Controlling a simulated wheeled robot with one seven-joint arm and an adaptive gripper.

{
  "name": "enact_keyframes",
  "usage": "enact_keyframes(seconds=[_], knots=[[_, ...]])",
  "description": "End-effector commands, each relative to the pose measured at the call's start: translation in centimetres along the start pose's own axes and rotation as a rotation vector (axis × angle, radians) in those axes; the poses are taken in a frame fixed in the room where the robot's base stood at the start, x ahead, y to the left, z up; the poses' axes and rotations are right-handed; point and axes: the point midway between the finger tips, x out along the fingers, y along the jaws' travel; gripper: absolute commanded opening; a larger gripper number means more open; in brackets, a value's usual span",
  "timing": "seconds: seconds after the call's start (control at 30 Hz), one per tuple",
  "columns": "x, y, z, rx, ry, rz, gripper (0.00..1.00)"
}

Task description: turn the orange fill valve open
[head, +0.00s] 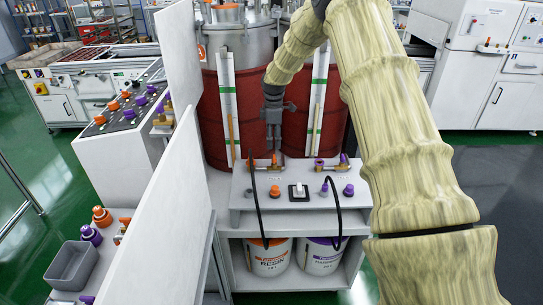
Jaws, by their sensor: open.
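The orange fill valve (275,160) is a small brass valve with an orange handle, at the back left of the white panel. The handle's exact angle is too small to tell. My gripper (273,145) points down right over this valve, its fingers close to the handle. It is open. Whether the fingers straddle or touch the handle I cannot tell. A similar brass valve with purple parts (319,164) sits to the right on the same panel.
An orange knob (275,191), a black-and-white switch (298,192) and a purple knob (348,190) stand on the panel's front. Black hoses run down to the resin bucket (268,263) and a purple-marked bucket (320,261). Red-jacketed tanks (217,135) stand behind; a white partition (160,235) stands left.

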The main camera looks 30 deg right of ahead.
Motion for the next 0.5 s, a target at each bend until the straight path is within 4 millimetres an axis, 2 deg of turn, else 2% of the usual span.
enact_keyframes(seconds=[0.2, 0.5], knots=[[3.4, -0.1, 0.2, 0.003, -0.001, -0.003, 0.58], [7.2, 0.0, -0.1, 0.001, 0.0, -0.001, 0.58]])
